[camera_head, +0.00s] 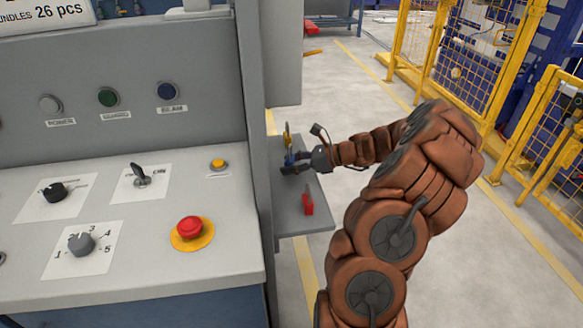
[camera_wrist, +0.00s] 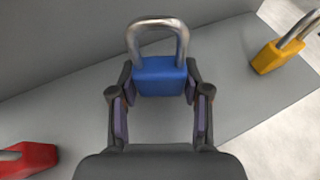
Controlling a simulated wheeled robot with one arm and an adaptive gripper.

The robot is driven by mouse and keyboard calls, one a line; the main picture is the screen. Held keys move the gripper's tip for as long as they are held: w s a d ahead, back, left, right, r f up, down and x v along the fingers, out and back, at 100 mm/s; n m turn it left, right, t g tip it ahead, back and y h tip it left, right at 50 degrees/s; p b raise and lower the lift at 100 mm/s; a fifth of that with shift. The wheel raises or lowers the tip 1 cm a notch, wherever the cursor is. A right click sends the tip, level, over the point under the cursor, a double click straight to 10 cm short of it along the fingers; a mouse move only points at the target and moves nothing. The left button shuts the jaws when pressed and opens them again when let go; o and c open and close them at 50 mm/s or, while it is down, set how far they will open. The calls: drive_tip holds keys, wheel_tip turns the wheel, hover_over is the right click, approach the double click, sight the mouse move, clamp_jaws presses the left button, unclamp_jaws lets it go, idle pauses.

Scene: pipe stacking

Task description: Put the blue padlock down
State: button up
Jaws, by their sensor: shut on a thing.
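The blue padlock (camera_wrist: 160,78) has a silver shackle and stands upright between my fingertips in the wrist view, shackle away from my palm. My gripper (camera_wrist: 160,95) is shut on its blue body from both sides. In the head view the blue padlock (camera_head: 289,159) is a small patch at my gripper (camera_head: 292,165), over the small grey side shelf (camera_head: 290,222). I cannot tell whether the padlock touches the shelf.
A yellow padlock (camera_wrist: 277,55) stands at the right in the wrist view, near the shelf edge. A red padlock (camera_wrist: 28,158) is at lower left; it also shows in the head view (camera_head: 308,203). The grey control panel (camera_head: 130,235) borders the shelf.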

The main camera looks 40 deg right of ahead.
drive_tip(key=shift+f, duration=0.65)
drive_tip(key=shift+f, duration=0.4)
drive_tip(key=shift+s+f, duration=0.15)
drive_tip(key=shift+f, duration=0.2)
drive_tip(key=o, duration=1.2)
drive_tip(key=shift+f, duration=0.25)
drive_tip(key=shift+c, duration=0.2)
drive_tip(key=shift+r, duration=0.3)
drive_tip(key=r+v, duration=0.1)
drive_tip(key=v, duration=1.1)
drive_tip(key=shift+r, duration=0.3)
